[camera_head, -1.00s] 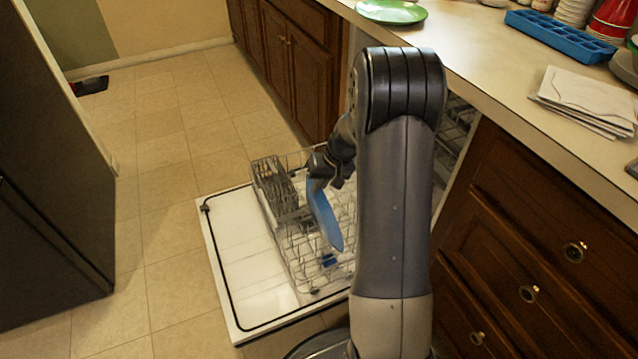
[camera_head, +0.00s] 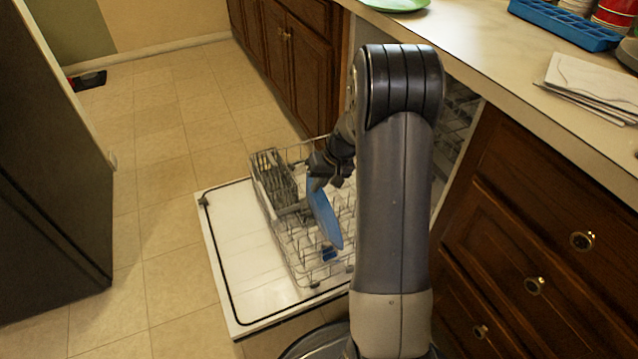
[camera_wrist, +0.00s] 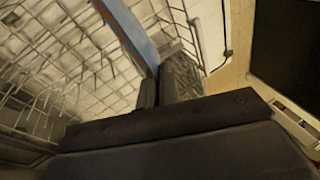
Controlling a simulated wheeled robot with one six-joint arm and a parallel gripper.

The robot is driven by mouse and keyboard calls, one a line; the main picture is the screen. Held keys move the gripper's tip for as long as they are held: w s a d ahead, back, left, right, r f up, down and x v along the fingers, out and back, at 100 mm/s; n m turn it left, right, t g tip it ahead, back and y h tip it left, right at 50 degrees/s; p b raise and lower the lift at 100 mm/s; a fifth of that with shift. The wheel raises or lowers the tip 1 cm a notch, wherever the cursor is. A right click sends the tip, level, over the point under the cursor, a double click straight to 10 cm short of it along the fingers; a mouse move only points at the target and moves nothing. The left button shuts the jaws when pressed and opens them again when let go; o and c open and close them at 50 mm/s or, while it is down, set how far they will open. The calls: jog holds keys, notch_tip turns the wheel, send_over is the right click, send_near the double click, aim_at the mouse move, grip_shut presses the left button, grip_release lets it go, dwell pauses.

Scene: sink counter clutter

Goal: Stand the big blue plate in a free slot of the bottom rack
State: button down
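The big blue plate (camera_head: 322,215) is held on edge, tilted, over the bottom rack (camera_head: 300,262) of the open dishwasher. My gripper (camera_head: 322,178) is shut on the plate's upper edge. In the wrist view the plate (camera_wrist: 128,32) runs up from between the two dark fingers (camera_wrist: 157,88), with the rack's wire tines (camera_wrist: 60,75) beside it. The plate's lower edge is close to the tines; I cannot tell whether it touches them. My arm hides the right part of the rack.
The rack stands on the lowered white door (camera_head: 245,250). A grey cutlery basket (camera_head: 272,178) fills its left back side. The counter (camera_head: 490,60) and drawers (camera_head: 540,230) are at right.

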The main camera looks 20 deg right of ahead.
jog(key=shift+f, duration=0.2)
jog(key=c, duration=1.6)
grip_release()
jog(key=p+v, duration=0.3)
jog(key=v, duration=0.8)
jog(key=shift+f, duration=0.1)
jog(key=b+x, duration=0.3)
jog(key=x, duration=0.7)
jog(key=shift+w+a+f, duration=0.1)
jog(key=shift+a+f, duration=0.05)
